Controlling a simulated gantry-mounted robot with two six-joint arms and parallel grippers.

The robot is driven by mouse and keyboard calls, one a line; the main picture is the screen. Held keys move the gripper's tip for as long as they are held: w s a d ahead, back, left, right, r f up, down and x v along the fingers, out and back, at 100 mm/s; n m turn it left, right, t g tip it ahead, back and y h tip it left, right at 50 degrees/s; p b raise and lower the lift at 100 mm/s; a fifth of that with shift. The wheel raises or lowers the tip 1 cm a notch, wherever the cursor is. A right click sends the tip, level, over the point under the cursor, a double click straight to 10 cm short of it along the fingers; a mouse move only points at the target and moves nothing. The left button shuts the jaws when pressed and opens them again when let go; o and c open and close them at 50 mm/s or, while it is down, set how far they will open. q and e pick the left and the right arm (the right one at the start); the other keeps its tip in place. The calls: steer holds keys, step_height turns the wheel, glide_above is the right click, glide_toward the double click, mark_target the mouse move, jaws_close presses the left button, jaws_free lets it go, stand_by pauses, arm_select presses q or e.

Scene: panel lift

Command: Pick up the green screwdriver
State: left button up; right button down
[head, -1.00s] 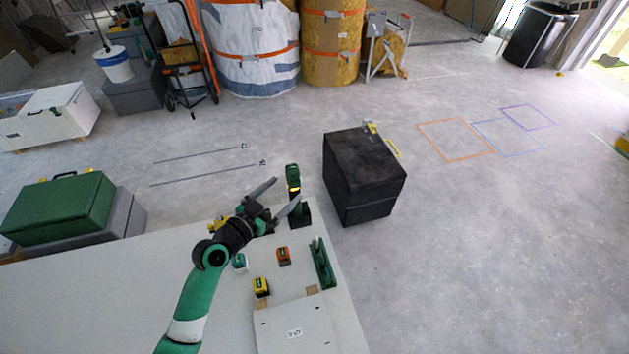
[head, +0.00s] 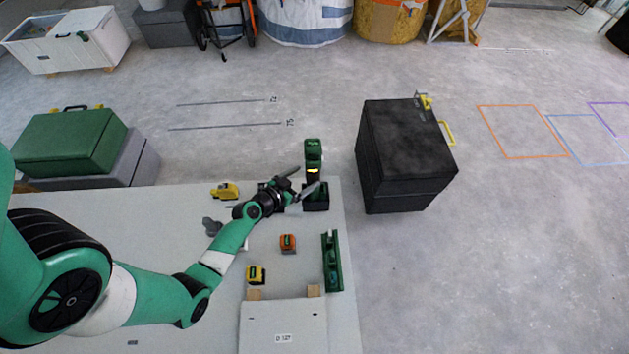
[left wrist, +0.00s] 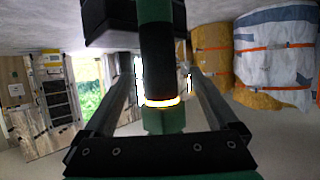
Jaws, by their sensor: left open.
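The green screwdriver (head: 313,150) stands upright in a black holder (head: 316,203) at the far right corner of the pale table (head: 90,235). My left gripper (head: 309,177) is open, with its fingers level with the lower part of the screwdriver. In the left wrist view, the green and black screwdriver body (left wrist: 158,45) fills the middle, between the two spread fingers (left wrist: 160,85). A lit band shows around it. Whether either finger touches it I cannot tell. My right gripper is not in view.
On the table are a yellow tool (head: 226,191), an orange block (head: 288,243), a yellow block (head: 256,274), a green level-like bar (head: 332,262) and a labelled white panel (head: 283,318). A large black case (head: 405,160) stands on the floor just right of the table.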

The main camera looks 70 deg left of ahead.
arm_select(q)
steer(key=shift+w+d+f, duration=0.1)
steer(key=shift+f, duration=0.15)
steer(key=b+x, duration=0.2)
steer(key=x, duration=0.3)
steer(key=shift+w+r, duration=0.1)
steer(key=shift+c, duration=0.4)
jaws_close()
steer(key=shift+r, duration=0.15)
